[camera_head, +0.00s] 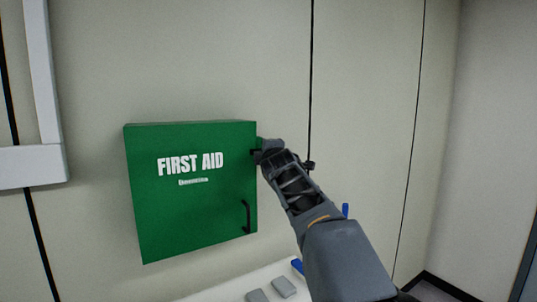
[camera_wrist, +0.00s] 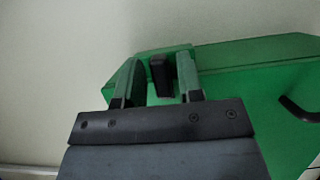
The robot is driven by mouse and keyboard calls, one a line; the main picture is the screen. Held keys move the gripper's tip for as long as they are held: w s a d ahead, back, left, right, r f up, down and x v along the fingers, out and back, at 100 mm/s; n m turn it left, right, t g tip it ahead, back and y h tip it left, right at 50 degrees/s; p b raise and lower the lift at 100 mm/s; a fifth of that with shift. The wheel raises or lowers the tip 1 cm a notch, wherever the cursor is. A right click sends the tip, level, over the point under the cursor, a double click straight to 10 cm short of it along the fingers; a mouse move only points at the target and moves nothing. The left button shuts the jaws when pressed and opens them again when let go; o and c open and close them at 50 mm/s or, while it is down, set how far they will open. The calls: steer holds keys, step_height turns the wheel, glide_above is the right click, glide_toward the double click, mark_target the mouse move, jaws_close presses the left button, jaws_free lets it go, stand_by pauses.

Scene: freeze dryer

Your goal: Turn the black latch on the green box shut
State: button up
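The green first aid box (camera_head: 190,220) hangs on the wall, and its front door looks closed. The black latch (camera_wrist: 161,76) is at the box's edge in the wrist view, standing upright between the two fingers of my gripper (camera_wrist: 158,74). The fingers are spread on either side of it, with a narrow gap at the left finger; contact on the right is unclear. In the head view my gripper (camera_head: 266,151) is at the upper right edge of the box and mostly hides the latch.
A black handle (camera_head: 246,216) sticks out at the door's lower right, also seen in the wrist view (camera_wrist: 297,108). Below is a white surface (camera_head: 232,290) with grey blocks (camera_head: 284,287) and a blue item (camera_head: 297,266). The wall right of my arm is clear.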

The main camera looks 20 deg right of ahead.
steer(key=shift+o, duration=0.6)
steer(key=b+v, duration=0.3)
steer(key=v, duration=1)
steer(key=shift+s, duration=0.4)
steer(key=shift+a, duration=0.1)
